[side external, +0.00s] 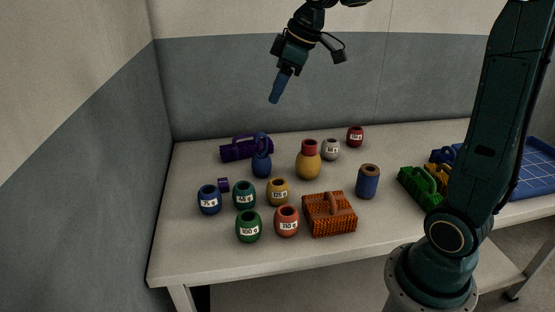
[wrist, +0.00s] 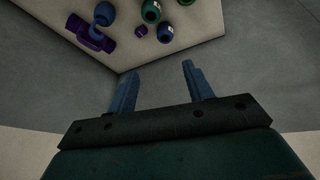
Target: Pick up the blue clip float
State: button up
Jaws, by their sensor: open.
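A dark blue float (side external: 262,166) with a loop on top, which looks like the blue clip float, stands on the table close in front of a purple ribbed block with a handle (side external: 236,151). In the wrist view the same blue float (wrist: 104,13) shows at the top edge, partly cut off, beside the purple block (wrist: 84,33). My gripper (side external: 275,99) is high above the back of the table, well above the float. Its two blue fingers (wrist: 162,70) are apart with nothing between them.
A blue 75 g float (side external: 209,201), small purple block (side external: 223,185) and teal float (side external: 244,193) stand near. An amber float with red top (side external: 307,163) is to the right. Other floats, an orange woven block (side external: 343,221) and a blue tray (side external: 535,172) stand farther off. A grey wall is behind.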

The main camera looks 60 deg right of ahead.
jog(key=w+d+f+n, duration=0.3)
jog(key=w+d+f, duration=0.2)
jog(key=w+d, duration=0.5)
jog(key=n+y, duration=0.1)
jog(key=n, duration=0.1)
send_near(261, 134)
jog(key=shift+x, duration=2.65)
jog(key=shift+w+f, duration=0.1)
jog(key=shift+w, duration=0.05)
jog(key=shift+x, duration=2.45)
jog(key=shift+c, duration=0.4)
